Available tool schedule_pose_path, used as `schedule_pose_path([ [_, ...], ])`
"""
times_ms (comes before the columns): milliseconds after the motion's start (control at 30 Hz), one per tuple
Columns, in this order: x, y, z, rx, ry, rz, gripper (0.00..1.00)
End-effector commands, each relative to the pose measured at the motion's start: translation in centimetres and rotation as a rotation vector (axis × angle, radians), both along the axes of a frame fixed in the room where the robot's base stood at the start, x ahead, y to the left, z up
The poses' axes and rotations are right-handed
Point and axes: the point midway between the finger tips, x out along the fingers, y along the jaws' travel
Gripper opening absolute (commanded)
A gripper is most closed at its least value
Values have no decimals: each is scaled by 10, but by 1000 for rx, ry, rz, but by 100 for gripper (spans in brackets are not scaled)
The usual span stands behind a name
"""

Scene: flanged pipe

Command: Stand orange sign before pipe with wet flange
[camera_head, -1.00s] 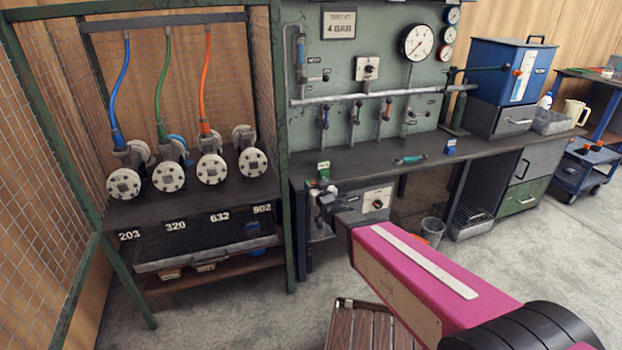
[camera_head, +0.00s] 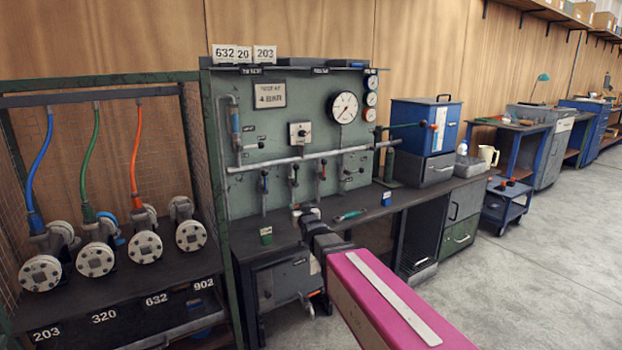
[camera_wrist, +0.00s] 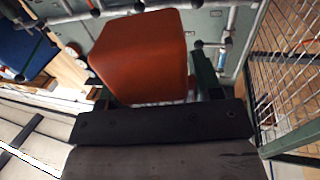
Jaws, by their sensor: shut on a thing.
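In the wrist view my gripper (camera_wrist: 152,92) is shut on a smooth orange, block-like thing (camera_wrist: 140,50), which fits the orange sign. Its dark green fingers stand on either side of it. In the head view my arm hides most of the gripper, and I cannot make out the sign there. Flanged pipes stand on the rack at the left: one over 203 (camera_head: 41,273), one over 320 (camera_head: 96,259), one over 632 (camera_head: 145,247), one over 902 (camera_head: 190,236). Blue, green and orange hoses rise from the first three. I cannot tell which flange is wet.
Number plates (camera_head: 243,53) sit on top of the green test panel (camera_head: 285,100). The bench (camera_head: 420,200) holds a small green block (camera_head: 266,235), a teal tool (camera_head: 350,214) and a blue block (camera_head: 386,198). A blue cart (camera_head: 507,205) stands at right.

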Motion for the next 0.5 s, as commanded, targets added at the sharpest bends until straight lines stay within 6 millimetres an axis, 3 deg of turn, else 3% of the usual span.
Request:
schedule_pose_path([
  [200,33,-59,55,2,-4,-87,33],
  [500,60,-142,129,4,-4,-197,33],
])
